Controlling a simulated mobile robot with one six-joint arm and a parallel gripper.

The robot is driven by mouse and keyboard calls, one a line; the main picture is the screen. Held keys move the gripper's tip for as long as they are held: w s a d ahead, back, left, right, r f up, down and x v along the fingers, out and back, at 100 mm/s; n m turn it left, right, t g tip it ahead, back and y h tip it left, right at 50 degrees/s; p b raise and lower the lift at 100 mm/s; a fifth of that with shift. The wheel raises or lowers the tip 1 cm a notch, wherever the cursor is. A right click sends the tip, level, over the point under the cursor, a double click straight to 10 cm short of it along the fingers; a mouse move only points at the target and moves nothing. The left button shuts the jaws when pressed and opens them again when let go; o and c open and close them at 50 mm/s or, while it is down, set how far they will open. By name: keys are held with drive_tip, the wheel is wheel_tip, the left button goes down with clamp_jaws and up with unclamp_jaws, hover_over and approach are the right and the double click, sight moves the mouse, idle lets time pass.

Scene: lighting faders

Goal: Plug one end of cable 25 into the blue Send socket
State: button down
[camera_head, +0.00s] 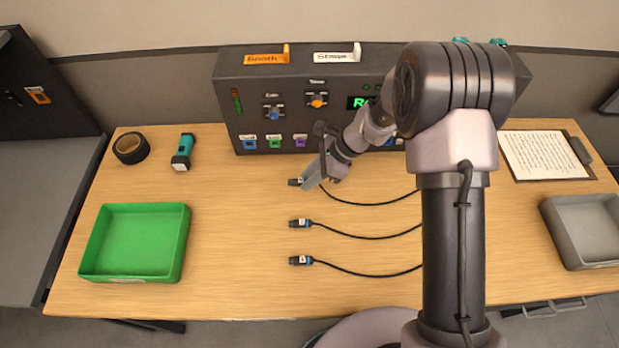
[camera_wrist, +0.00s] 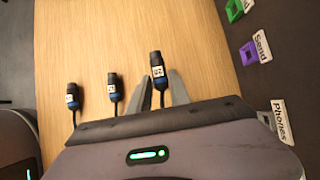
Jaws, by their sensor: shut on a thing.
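My gripper (camera_head: 313,178) is shut on the nearest-to-console cable plug (camera_head: 294,182), black with a blue band and a white tag. In the wrist view the plug (camera_wrist: 158,72) sticks out past my gripper's fingers (camera_wrist: 161,90); its tag number is too small to read surely. Two similar plugs (camera_head: 300,223) (camera_head: 300,260) lie on the table, tags also unclear. On the console front are a blue socket (camera_head: 249,142), a green socket (camera_head: 274,142) and a purple socket (camera_head: 300,140). A Send label (camera_wrist: 262,46) is beside the purple socket (camera_wrist: 248,50) in the wrist view.
The console (camera_head: 235,75) stands at the table's back, with an orange Booth fader (camera_head: 266,58) and a white Stage fader (camera_head: 337,56). A clipboard (camera_head: 545,155) and grey tray (camera_head: 570,240) are right.

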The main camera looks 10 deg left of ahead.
drive_tip(key=shift+r, duration=0.2)
